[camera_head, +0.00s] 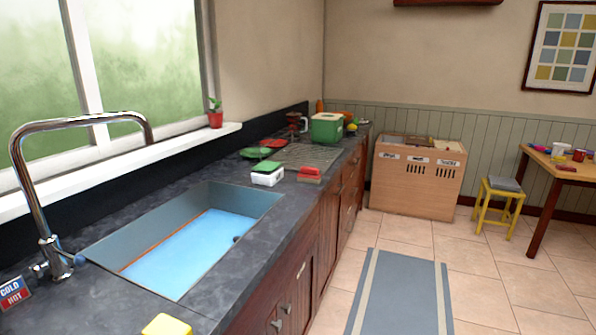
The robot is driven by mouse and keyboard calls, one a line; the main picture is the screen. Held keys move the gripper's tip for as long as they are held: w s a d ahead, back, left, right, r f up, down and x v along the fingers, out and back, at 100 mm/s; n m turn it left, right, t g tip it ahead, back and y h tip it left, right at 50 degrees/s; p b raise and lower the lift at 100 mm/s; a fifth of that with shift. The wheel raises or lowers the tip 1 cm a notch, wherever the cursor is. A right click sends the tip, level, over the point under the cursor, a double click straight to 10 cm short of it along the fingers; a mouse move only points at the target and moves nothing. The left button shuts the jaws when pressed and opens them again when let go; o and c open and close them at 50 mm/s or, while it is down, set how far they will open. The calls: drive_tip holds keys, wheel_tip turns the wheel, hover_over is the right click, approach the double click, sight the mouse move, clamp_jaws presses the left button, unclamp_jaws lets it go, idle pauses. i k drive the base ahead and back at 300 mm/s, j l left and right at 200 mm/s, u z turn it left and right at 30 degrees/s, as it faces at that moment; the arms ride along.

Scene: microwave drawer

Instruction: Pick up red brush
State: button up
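A small red object with a paler, wood-toned lower part (309,174), which looks like the red brush, lies on the dark countertop (262,238) near its front edge, beyond the sink. It is small in the picture, so its bristles and handle cannot be made out. A white box with a green top (267,174) stands just left of it. My gripper does not show in the head view.
A blue-lined sink (195,245) and tall chrome faucet (48,215) fill the near counter. A yellow block (167,325) lies at the near edge. Green box (326,128), red dish (273,143) and drying grid (308,155) lie farther back. The floor mat (400,295) is clear.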

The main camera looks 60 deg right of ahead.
sight(307, 174)
drive_tip(key=i+l+u, duration=0.2)
drive_tip(key=l, duration=0.75)
drive_tip(key=i+l+u, duration=0.2)
drive_tip(key=l, duration=0.7)
drive_tip(key=k+l+u, duration=0.15)
drive_tip(key=l, duration=0.8)
drive_tip(key=i, duration=0.1)
